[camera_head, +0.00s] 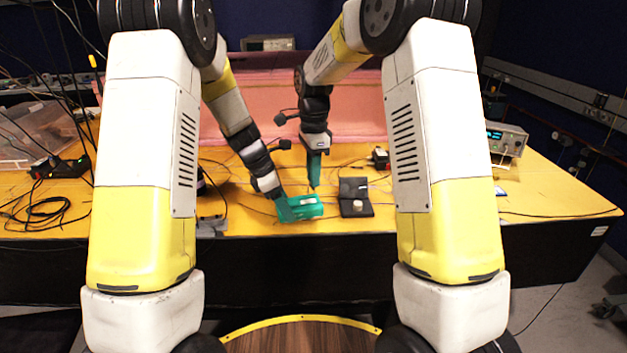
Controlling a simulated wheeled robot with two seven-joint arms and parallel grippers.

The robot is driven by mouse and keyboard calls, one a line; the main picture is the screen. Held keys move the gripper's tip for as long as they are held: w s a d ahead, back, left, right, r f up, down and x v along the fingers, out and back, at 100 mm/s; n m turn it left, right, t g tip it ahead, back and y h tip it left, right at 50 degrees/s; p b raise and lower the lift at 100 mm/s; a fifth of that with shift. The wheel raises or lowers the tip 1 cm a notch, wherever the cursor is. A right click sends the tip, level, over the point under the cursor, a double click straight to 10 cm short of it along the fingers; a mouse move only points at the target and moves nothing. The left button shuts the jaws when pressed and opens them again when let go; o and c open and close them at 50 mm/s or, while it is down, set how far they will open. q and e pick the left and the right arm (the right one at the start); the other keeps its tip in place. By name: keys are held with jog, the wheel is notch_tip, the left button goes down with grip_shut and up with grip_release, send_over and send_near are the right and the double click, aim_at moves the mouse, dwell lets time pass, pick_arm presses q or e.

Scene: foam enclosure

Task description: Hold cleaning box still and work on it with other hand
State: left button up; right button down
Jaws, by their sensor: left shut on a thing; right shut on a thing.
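The cleaning box (311,209) looks like a small green box with a pale strip on top, low in the middle of the view near the table's front edge. My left gripper (288,208), also green, is shut on its left end; where fingers end and box begins is hard to tell. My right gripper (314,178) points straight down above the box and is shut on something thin. Its dark tip is close over the box's top; I cannot tell whether it touches. The thin thing is mostly hidden by the fingers.
A black open case (355,190) with a small pale round piece (358,205) lies just right of the box. Thin cables cross the yellow table (450,185). Pink foam (350,110) stands behind. A clear bin (35,130) is left; an instrument (507,138) is right.

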jog(key=shift+r, duration=1.45)
pick_arm(q)
jog(key=o, duration=1.6)
